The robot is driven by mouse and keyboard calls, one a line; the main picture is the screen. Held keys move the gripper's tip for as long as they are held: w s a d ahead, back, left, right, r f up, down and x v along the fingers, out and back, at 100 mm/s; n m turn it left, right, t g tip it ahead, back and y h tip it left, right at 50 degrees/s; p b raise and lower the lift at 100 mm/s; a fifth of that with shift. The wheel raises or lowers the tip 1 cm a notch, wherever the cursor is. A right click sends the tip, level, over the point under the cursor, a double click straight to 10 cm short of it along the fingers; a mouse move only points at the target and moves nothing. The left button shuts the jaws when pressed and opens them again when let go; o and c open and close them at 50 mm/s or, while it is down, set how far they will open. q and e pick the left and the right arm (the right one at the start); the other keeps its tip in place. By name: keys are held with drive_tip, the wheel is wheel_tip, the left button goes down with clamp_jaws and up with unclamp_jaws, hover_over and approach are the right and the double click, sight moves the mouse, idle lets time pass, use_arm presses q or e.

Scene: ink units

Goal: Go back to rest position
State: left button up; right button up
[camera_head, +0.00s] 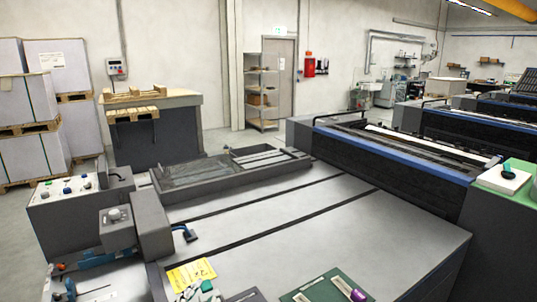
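I cannot clearly make out my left gripper among the dark and grey parts at the lower left. A small dark and blue part (185,233) sticks out beside a grey upright block (151,218). I cannot tell whether this part is my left gripper, and no grasp on anything can be seen. My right gripper is not in view. The wide grey machine top (290,230) fills the middle. A yellow sheet with writing (190,274) lies at the bottom, with a white and green item (205,290) at its lower edge, partly cut off.
A green pad (300,292) with a purple item (358,295) lies at the bottom edge. A control panel (70,188) stands at the left. A blue-edged ink unit (395,152) spans the right. Pallets of boxes (58,70) stand at the back left. The machine top's middle is clear.

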use_arm(q)
drive_tip(key=s+a+f+n+g+y, duration=0.1)
drive_tip(key=s+a+f+n+g, duration=0.25)
drive_tip(key=s, duration=0.65)
drive_tip(key=s+f+n+g+y, duration=0.1)
drive_tip(key=s+f+n+g, duration=0.1)
drive_tip(key=s+f+g, duration=0.45)
drive_tip(key=s+a+f+n+g, duration=0.25)
drive_tip(key=s+f, duration=0.35)
drive_tip(key=s, duration=0.6)
wheel_tip(320, 180, down, 30)
drive_tip(key=s+g+b, duration=0.2)
drive_tip(key=b, duration=0.3)
drive_tip(key=s+a+f+b, duration=0.1)
drive_tip(key=s+f+b, duration=0.1)
drive_tip(key=s+f, duration=0.6)
drive_tip(key=s+a+f+g+b, duration=0.1)
drive_tip(key=s+f+b, duration=0.1)
drive_tip(key=s+f, duration=0.6)
wheel_tip(320, 180, down, 5)
drive_tip(key=shift+s+a+f+y, duration=0.15)
drive_tip(key=shift+s+y, duration=0.15)
drive_tip(key=shift+s, duration=0.1)
